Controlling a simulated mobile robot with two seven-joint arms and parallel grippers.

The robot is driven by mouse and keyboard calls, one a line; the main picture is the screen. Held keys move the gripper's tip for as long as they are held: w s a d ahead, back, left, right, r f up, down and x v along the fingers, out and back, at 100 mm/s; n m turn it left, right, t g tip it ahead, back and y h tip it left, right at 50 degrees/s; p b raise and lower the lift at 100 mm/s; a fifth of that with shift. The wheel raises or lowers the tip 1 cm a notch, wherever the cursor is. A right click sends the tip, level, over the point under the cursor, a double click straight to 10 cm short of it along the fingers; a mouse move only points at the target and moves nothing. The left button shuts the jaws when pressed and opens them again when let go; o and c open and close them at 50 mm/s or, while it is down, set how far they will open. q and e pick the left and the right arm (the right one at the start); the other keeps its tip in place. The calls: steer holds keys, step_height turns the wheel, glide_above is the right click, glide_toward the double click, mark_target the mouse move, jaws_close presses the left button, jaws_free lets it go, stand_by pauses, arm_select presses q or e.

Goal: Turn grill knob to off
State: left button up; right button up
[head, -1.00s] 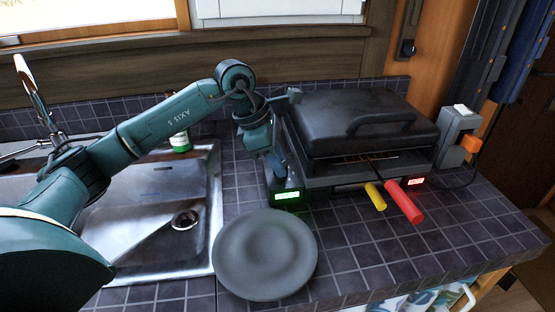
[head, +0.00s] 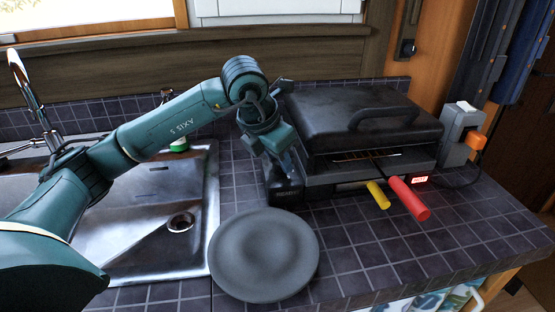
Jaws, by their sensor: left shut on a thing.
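The black grill (head: 365,125) stands on the tiled counter with its lid nearly closed. The left-hand display (head: 287,194) on its front is dark, and a right-hand display (head: 419,180) glows red. My left gripper (head: 281,172) points down at the grill's front left corner, just above the dark display. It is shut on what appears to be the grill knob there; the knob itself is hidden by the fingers. My right gripper is not in view.
A grey plate (head: 264,254) lies in front of the grill. A yellow handle (head: 378,195) and a red handle (head: 409,199) stick out from the grill's front. A sink (head: 150,215) is on the left. The counter's front right is clear.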

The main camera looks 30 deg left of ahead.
arm_select(q)
steer(key=shift+n, duration=0.3)
stand_by(0.4)
steer(key=o, duration=1)
steer(key=v, duration=1.3)
steer(key=shift+d+r, duration=0.1)
